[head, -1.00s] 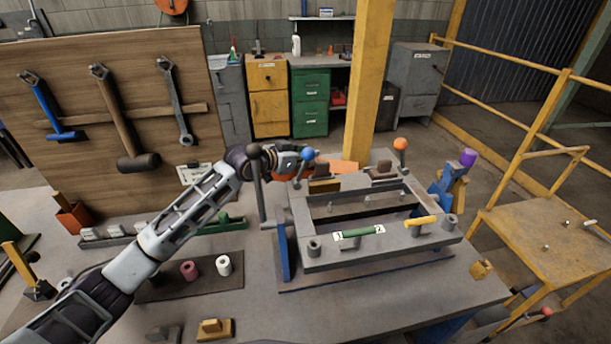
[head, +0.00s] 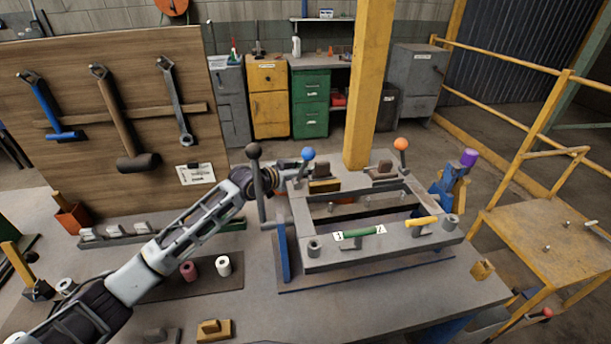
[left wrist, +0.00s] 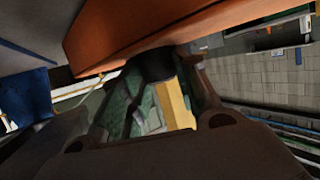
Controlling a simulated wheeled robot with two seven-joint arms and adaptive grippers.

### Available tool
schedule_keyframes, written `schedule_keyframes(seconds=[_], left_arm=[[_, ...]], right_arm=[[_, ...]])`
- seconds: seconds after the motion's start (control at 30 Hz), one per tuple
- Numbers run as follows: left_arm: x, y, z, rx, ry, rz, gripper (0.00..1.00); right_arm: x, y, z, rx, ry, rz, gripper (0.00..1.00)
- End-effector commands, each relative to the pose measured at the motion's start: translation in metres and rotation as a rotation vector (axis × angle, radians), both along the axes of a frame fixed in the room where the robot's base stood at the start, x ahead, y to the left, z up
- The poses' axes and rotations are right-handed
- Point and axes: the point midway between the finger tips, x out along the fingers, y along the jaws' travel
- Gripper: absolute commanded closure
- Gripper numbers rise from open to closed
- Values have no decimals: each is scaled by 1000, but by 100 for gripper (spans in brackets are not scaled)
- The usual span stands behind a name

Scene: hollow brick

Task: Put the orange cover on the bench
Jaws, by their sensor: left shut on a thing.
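The orange cover (left wrist: 150,35) shows large across the top of the left wrist view, close to the gripper's fingers. In the head view it is almost wholly hidden behind the levers and the grey fixture. My left gripper (head: 288,178) is at the far left corner of the fixture, partly hidden by a lever, and is shut on the orange cover. Its dark fingers (left wrist: 165,75) also show in the left wrist view. The grey bench (head: 400,302) fills the lower middle of the head view. My right gripper is not in view.
A grey frame fixture (head: 400,240) with a green handle (head: 360,232), a yellow handle (head: 422,221) and ball-topped levers stands on the bench. A tool board (head: 110,150) is at left. A yellow post (head: 370,90) rises behind. The bench front is mostly clear.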

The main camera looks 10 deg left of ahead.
Motion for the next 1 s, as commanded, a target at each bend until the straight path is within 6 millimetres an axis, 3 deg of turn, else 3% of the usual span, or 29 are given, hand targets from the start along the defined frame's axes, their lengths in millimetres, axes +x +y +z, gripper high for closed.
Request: schedule_keyframes(seconds=[0.13,0.57,0.6,0.7,0.77,1.0], left_arm=[[0,0,-9,-1,-2,0,100],[0,0,-12,-2,-1,0,100],[0,0,-13,-1,0,0,68],[0,0,-13,-1,0,0,55],[0,0,-13,-1,0,0,48],[0,0,-12,-1,-1,0,48]], right_arm=[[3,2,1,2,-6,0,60],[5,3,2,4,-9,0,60],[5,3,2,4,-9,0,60],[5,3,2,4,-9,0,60],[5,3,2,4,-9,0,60],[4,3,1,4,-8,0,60]])
